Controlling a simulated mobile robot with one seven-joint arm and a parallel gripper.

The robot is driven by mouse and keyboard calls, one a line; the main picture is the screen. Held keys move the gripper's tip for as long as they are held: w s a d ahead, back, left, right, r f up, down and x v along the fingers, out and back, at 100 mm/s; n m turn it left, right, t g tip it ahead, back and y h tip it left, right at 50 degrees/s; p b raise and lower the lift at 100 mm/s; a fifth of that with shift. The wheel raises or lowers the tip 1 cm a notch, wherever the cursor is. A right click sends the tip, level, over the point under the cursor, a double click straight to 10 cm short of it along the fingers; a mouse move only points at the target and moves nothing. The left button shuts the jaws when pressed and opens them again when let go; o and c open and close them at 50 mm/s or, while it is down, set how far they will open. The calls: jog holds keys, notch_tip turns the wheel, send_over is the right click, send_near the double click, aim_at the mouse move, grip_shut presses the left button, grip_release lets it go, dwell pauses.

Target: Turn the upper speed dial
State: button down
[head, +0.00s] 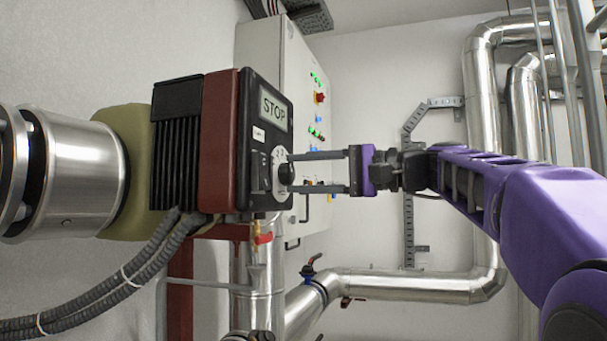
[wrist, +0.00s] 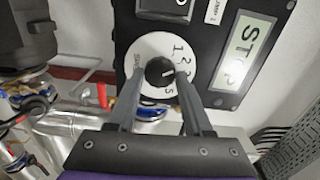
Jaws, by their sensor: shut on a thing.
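The speed dial is a round black knob (head: 287,174) on a white numbered disc, on the front of a black and red pump control unit (head: 220,140). My gripper (head: 292,173) reaches in from the right, with one finger above the knob and one below it, shut on it. In the wrist view the knob (wrist: 160,73) sits between the tips of my gripper (wrist: 159,78). The white scale (wrist: 150,45) shows several numbers around it. The exact knob setting is hard to read. The display (head: 273,110) above the dial reads STOP, as it also does in the wrist view (wrist: 243,52).
A grey control cabinet (head: 285,60) with lit buttons stands behind the unit. Silver pipes (head: 420,284) run below and to the right. Corrugated cables (head: 120,280) hang under the unit. A black button (wrist: 166,8) and a label lie close to the dial.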

jog(key=shift+c, duration=1.6)
grip_release()
jog(key=shift+d, duration=0.1)
jog(key=p+v, duration=0.1)
jog(key=v, duration=1.6)
jog(key=shift+d, duration=0.1)
